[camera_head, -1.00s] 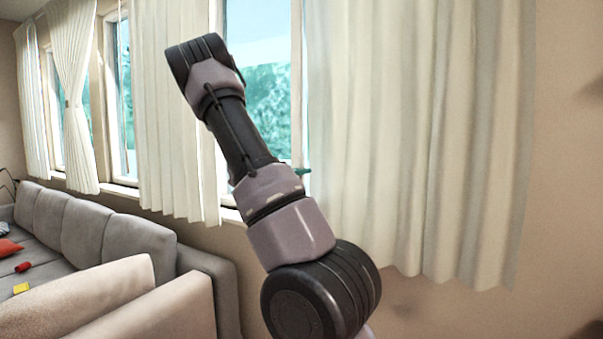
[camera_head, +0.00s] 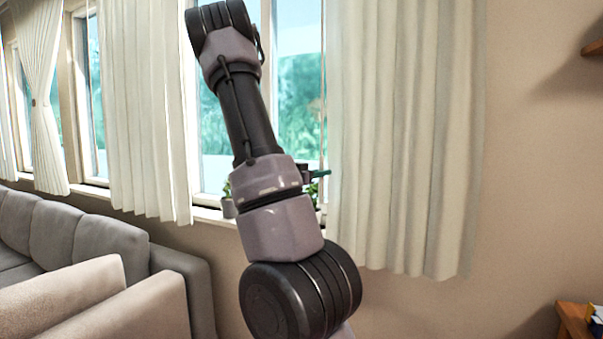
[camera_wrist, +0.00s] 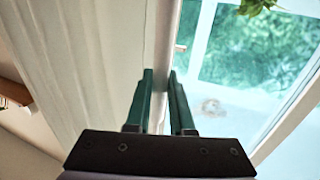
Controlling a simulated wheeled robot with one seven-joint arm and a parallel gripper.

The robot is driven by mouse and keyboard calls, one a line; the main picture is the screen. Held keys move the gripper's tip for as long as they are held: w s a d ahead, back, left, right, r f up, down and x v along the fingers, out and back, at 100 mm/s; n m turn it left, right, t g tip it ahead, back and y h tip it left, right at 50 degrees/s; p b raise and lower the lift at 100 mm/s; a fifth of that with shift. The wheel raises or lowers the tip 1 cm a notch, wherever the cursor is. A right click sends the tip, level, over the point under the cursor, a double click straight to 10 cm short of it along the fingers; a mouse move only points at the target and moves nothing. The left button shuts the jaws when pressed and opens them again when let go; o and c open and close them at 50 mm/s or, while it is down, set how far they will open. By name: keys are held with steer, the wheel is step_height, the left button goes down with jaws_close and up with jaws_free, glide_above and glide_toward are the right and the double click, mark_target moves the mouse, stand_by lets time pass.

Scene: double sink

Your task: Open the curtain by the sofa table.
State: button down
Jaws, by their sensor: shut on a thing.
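The right-hand cream curtain (camera_head: 405,140) hangs in folds beside the window (camera_head: 300,90). It also fills the left of the wrist view (camera_wrist: 85,60). My gripper (camera_wrist: 160,82) has green fingers, one on each side of the curtain's window-side edge, and is shut on that edge. In the head view only a green finger (camera_head: 321,174) shows at this edge; my arm hides the rest. The left-hand cream curtain (camera_head: 148,110) hangs apart from it, with window glass between them. A wooden table corner (camera_head: 575,318) shows at the lower right; I cannot tell if it is the sofa table.
A grey sofa (camera_head: 80,240) and a beige seat (camera_head: 130,310) stand at the lower left. A potted plant (camera_head: 228,200) is on the windowsill behind my arm. A wooden shelf (camera_head: 593,47) juts out at the upper right. Bare wall lies right of the curtain.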

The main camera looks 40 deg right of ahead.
mark_target(334, 174)
steer(key=shift+s+d, duration=0.25)
steer(key=shift+s, duration=0.4)
steer(key=shift+s+d, duration=0.25)
steer(key=shift+s, duration=0.45)
steer(key=shift+s+d, duration=0.25)
steer(key=shift+s, duration=0.4)
steer(key=c, duration=0.8)
jaws_free()
steer(key=shift+a, duration=0.1)
steer(key=a, duration=1)
steer(key=shift+s+a, duration=0.3)
steer(key=shift+s, duration=0.1)
steer(key=shift+d, duration=0.1)
